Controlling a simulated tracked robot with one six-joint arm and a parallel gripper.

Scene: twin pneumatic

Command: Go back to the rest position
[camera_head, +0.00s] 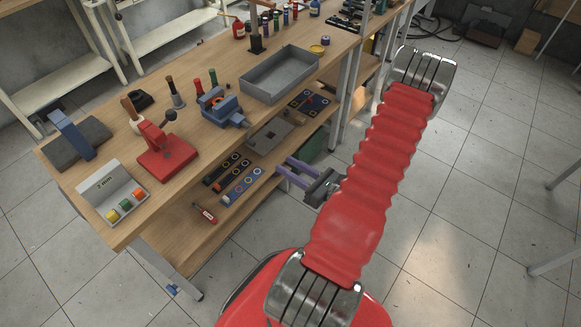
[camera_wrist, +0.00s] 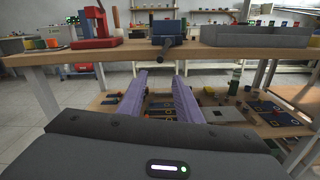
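My gripper (camera_head: 284,167) is at the front edge of the workbench, beside the lower shelf and below the tabletop, in the head view. Its two purple fingers point left toward the bench. In the wrist view my gripper (camera_wrist: 161,78) has its fingers spread apart, with nothing held between them. The shelf shows through the gap. My red ribbed arm stretches from the bottom to the upper right in the head view and hides part of the floor.
The wooden tabletop (camera_head: 190,140) carries a blue vise (camera_head: 222,108), a red press (camera_head: 165,155) and a grey tray (camera_head: 280,75). The lower shelf (camera_head: 185,225) holds several coloured parts. Open tiled floor (camera_head: 470,190) lies to the right.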

